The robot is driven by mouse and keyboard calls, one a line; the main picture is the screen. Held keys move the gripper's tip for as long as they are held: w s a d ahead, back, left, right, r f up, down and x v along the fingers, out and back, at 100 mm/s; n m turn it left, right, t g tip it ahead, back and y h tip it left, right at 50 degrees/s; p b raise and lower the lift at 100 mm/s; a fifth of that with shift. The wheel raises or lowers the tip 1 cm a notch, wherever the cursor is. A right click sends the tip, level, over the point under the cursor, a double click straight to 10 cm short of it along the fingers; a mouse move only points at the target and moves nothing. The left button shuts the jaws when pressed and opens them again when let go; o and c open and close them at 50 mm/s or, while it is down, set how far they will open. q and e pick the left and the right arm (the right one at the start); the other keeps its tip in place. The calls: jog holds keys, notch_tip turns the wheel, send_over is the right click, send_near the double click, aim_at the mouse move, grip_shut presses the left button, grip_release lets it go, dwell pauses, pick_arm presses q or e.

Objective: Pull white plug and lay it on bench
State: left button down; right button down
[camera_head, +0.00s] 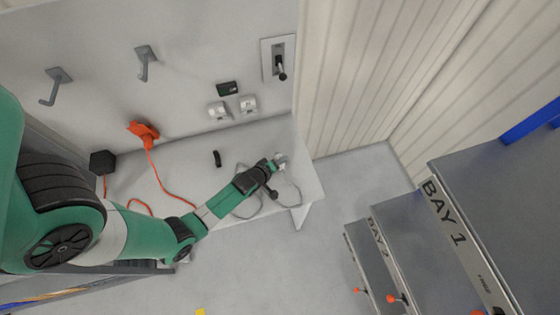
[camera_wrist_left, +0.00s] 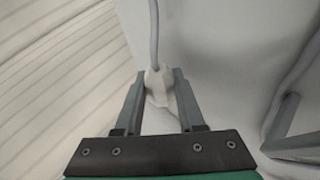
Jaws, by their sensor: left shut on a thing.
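My left gripper (camera_head: 277,163) reaches over the right end of the pale bench (camera_head: 312,178). It is shut on the white plug (camera_head: 282,158). The left wrist view shows the plug (camera_wrist_left: 158,80) between the two grey fingertips (camera_wrist_left: 158,84), with its grey cable (camera_wrist_left: 154,30) running away from it. In the head view the grey cable (camera_head: 293,188) loops over the bench near the gripper. I cannot tell whether the plug touches the bench. Two white wall sockets (camera_head: 218,111) (camera_head: 248,104) sit above the bench, and neither holds the white plug. My right gripper is not in view.
An orange plug (camera_head: 143,131) with an orange cord (camera_head: 165,185) is at the wall, left. A small black piece (camera_head: 217,158) lies mid-bench. A lever switch (camera_head: 279,62) and hooks (camera_head: 147,62) are on the wall. Grey bay units (camera_head: 395,250) stand at right.

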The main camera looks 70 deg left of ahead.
pick_arm(q)
jog(key=shift+c, duration=2.2)
grip_release()
jog(key=shift+d+f, duration=0.1)
jog(key=shift+f, duration=0.1)
jog(key=shift+s, duration=0.1)
